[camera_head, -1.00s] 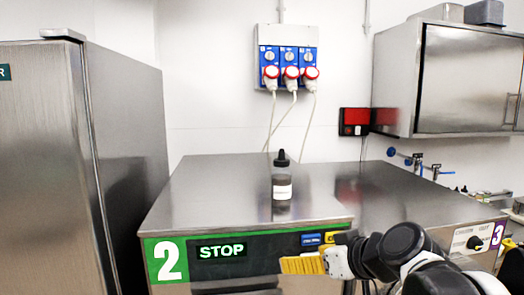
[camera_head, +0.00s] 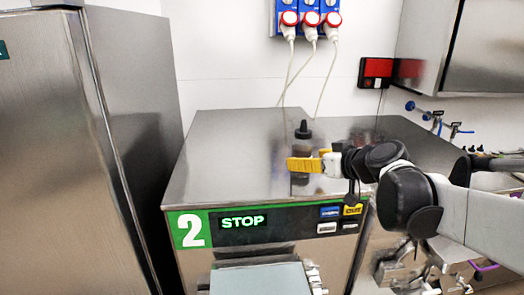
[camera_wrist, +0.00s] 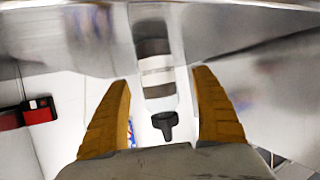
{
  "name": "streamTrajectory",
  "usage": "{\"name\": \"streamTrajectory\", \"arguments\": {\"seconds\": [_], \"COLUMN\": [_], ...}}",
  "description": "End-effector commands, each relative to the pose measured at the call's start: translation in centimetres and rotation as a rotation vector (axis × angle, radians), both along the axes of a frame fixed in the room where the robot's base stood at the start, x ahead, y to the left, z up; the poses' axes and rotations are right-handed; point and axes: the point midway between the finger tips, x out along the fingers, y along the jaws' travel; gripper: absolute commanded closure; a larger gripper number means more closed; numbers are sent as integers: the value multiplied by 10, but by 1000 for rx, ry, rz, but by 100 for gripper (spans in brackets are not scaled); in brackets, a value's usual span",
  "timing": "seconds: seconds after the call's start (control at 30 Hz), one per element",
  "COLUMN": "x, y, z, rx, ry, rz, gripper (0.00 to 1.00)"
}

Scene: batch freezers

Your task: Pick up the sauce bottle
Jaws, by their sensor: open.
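The sauce bottle (camera_head: 303,131) stands upright on the steel top of the freezer marked 2, with a dark cap and clear body. In the head view, my gripper (camera_head: 292,164) is in front of the bottle and hides its lower part. The yellow fingers point left there. In the wrist view, the bottle (camera_wrist: 155,70) appears upside down, its cap and pale label between and beyond the two open, yellow-brown fingers (camera_wrist: 163,105). Nothing is held. I cannot tell whether a finger touches the bottle.
The freezer top (camera_head: 235,150) is bare around the bottle. A tall steel cabinet (camera_head: 80,150) stands at the left. A steel wall cupboard (camera_head: 460,60) hangs at the upper right. Cables (camera_head: 325,75) run down the wall behind from the blue sockets (camera_head: 312,12).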

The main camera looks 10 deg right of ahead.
Motion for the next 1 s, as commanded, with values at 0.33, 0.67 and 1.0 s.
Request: {"name": "streamTrajectory", "arguments": {"seconds": [0.33, 0.67, 1.0], "x": [32, 31, 31], "y": [8, 8, 8], "z": [-13, -13, -13], "rx": [0, 0, 0], "ry": [0, 0, 0], "rz": [0, -1, 0], "gripper": [24, 72, 81]}}
